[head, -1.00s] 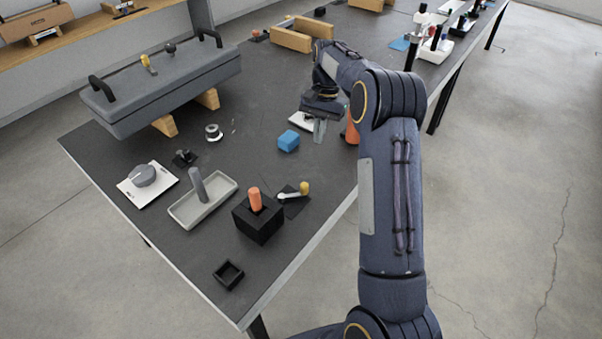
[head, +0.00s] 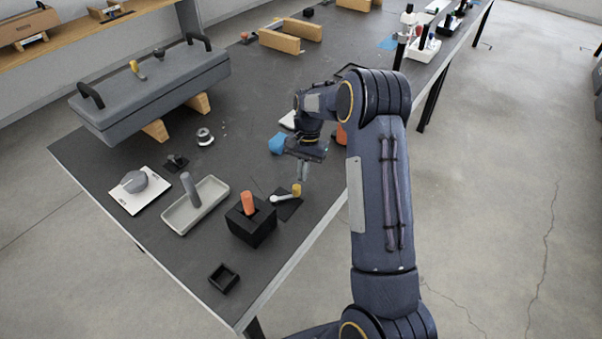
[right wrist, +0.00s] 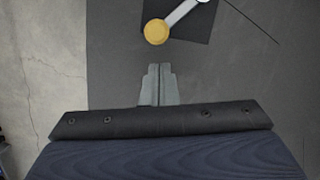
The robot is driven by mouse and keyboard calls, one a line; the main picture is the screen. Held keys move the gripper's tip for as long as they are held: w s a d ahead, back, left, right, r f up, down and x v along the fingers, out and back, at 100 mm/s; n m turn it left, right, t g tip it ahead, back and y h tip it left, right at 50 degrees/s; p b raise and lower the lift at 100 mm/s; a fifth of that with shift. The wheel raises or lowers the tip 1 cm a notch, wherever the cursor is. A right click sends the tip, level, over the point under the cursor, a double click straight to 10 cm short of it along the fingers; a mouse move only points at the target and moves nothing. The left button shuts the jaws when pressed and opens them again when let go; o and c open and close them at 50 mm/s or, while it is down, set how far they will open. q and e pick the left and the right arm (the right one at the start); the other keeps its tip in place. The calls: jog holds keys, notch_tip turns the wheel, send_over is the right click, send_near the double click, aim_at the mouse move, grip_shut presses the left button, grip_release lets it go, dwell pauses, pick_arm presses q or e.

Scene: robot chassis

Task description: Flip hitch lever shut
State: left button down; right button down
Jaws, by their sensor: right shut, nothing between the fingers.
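A silver lever (head: 283,198) with a yellow knob lies on a small dark square plate near the table's right edge. In the right wrist view, the lever (right wrist: 184,12) slants from its yellow knob up to the right over the plate. My right gripper (head: 303,178) is just beyond the knob, pointing down, its fingers together and empty. In the wrist view, the fingertips of the right gripper (right wrist: 158,68) are just below the knob, with a gap in the picture. How high they are above the table is unclear. My left gripper is not in view.
A black block with an orange peg (head: 248,204) stands beside the lever plate. A blue block (head: 277,143) is partly behind my gripper. A grey tray (head: 170,222), a dial plate (head: 117,196) and a grey chassis on wooden blocks (head: 155,92) lie to the left.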

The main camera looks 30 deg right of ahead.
jog(key=shift+s+a, duration=0.45)
jog(key=shift+a, duration=0.1)
